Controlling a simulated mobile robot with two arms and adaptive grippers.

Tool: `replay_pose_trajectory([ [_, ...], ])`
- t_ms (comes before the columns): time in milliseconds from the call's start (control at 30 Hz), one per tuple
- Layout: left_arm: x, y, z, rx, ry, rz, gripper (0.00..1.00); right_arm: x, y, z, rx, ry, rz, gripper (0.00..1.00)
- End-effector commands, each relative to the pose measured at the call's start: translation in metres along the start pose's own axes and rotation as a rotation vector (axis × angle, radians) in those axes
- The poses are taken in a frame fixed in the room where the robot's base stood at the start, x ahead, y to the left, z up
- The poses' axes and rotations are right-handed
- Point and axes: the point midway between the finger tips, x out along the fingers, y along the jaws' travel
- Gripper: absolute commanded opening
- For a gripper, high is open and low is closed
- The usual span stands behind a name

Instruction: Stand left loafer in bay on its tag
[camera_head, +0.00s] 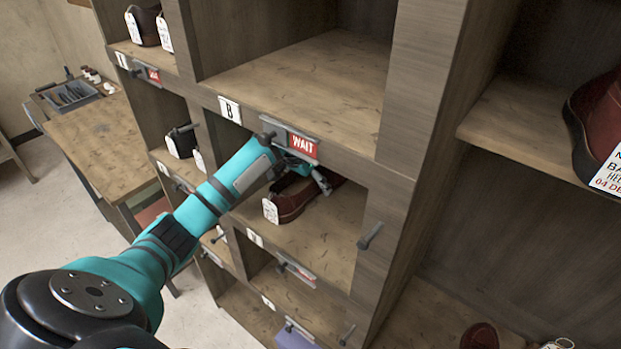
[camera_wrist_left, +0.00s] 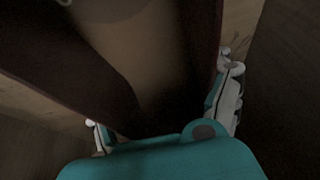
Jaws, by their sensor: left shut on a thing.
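The dark red loafer (camera_head: 292,200) is in the bay below the sign with the letter B and the red WAIT label. A white tag (camera_head: 270,211) hangs at its near end. My left gripper (camera_head: 308,176) reaches into this bay from the left and is shut on the loafer. In the left wrist view the loafer's opening and tan inside (camera_wrist_left: 150,45) fill the middle, with my left gripper's fingers (camera_wrist_left: 166,118) on both sides. I cannot tell whether the sole touches the bay floor (camera_head: 318,238). My right gripper is out of view.
The bay above, over the WAIT label (camera_head: 303,146), is empty. Tagged shoes (camera_head: 147,25) stand in bays at the left. Another dark red shoe (camera_head: 596,115) with a tag stands on the right shelf. Dividers and the label rail are close around my left arm.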

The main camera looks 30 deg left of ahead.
Motion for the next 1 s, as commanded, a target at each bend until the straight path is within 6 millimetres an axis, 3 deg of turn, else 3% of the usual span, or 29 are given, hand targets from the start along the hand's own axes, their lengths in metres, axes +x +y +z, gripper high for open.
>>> replay_pose_trajectory([
  [133, 0.001, 0.000, 0.000, 0.000, 0.003, 0.000, 0.31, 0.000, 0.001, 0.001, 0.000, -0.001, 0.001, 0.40],
  [167, 0.002, 0.000, 0.001, 0.000, 0.000, 0.000, 0.84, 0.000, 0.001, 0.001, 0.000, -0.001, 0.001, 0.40],
  [300, 0.002, 0.000, 0.001, 0.000, 0.000, 0.000, 1.00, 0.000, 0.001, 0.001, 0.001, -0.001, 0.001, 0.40],
  [600, 0.000, 0.000, 0.000, 0.000, 0.001, 0.000, 1.00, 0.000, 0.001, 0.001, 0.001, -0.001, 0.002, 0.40],
  [767, -0.008, 0.000, 0.001, 0.002, 0.004, -0.001, 1.00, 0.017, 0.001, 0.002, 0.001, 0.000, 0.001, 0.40],
  [1000, -0.026, -0.001, 0.047, 0.002, -0.001, -0.003, 1.00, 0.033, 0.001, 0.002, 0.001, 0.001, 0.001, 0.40],
])
